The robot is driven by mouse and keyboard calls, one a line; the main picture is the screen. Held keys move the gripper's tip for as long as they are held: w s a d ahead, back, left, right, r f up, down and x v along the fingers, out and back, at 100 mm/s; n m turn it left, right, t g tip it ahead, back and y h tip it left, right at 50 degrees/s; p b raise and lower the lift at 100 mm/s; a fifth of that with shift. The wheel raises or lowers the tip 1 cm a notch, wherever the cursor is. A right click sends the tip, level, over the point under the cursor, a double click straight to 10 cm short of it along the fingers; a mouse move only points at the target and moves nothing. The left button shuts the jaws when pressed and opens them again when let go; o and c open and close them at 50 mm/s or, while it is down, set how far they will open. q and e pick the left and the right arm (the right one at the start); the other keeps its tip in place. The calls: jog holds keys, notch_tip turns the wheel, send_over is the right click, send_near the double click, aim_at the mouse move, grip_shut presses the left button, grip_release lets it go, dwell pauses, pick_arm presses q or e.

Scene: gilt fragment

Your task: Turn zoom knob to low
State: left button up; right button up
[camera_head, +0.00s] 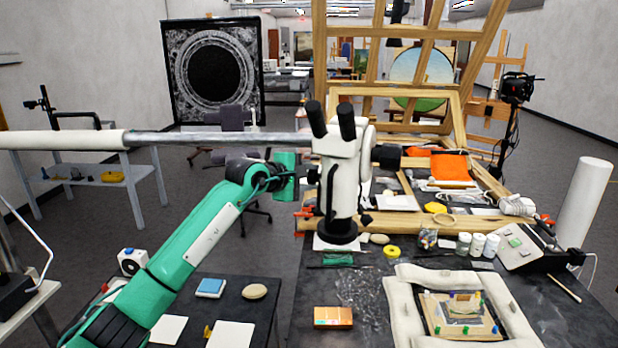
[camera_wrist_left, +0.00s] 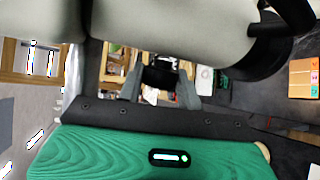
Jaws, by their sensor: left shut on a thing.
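A white stereo microscope (camera_head: 341,185) with two black eyepieces hangs from a horizontal grey boom arm, above the dark table. Its pale body also fills the top of the left wrist view (camera_wrist_left: 165,32). My left gripper (camera_head: 309,178) is at the left side of the microscope body. In the left wrist view its two grey fingers (camera_wrist_left: 160,82) are shut on a small black knob (camera_wrist_left: 159,75), which sits between them. The knob's markings cannot be read. Another black knob (camera_head: 387,156) sticks out on the microscope's right side. My right gripper is not in view.
The boom (camera_head: 220,139) runs just above my left wrist. Below are an orange box (camera_head: 333,317), a padded support (camera_head: 402,305) around a small framed piece, and several jars (camera_head: 478,243). A wooden easel frame (camera_head: 400,62) stands behind.

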pick_arm(q)
jog(key=shift+w+r+n+g+y, duration=0.1)
jog(key=shift+r+n+g+y, duration=0.25)
jog(key=shift+g, duration=0.55)
jog(key=shift+n+g+y+p, duration=0.3)
jog(key=shift+g+y, duration=0.15)
jog(key=shift+g, duration=0.45)
jog(key=shift+f, duration=0.1)
jog(key=o, duration=1)
